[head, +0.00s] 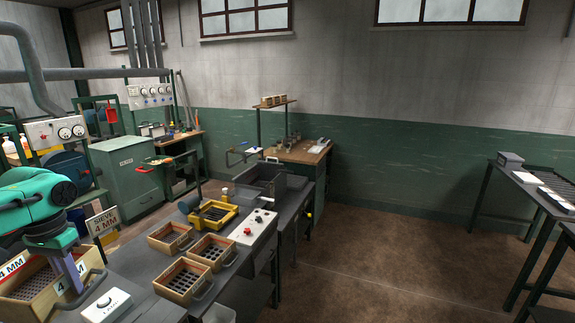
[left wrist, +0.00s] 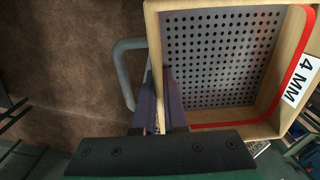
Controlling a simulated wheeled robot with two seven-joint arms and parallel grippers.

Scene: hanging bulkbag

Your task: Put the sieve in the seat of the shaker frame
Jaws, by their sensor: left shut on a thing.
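The held sieve (head: 28,285) is a wooden box with a perforated plate, "4 MM" labels and a grey handle, at the lower left of the head view. In the left wrist view the sieve (left wrist: 222,60) shows its plate, a red line inside and the handle at left. My left gripper (head: 75,275) is shut on the sieve at its handle side; the exact contact is partly hidden. In the left wrist view its fingers (left wrist: 163,105) meet the wooden wall. The likely shaker frame (head: 232,211) is the yellow one on the bench, with a dark grid inside. My right gripper is not in view.
Three wooden sieves (head: 170,236), (head: 211,249), (head: 182,281) stand on the dark bench before the yellow frame. A white control box (head: 253,226) with red buttons is right of them. A sign (head: 103,221) reads "SIEVE 4 MM".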

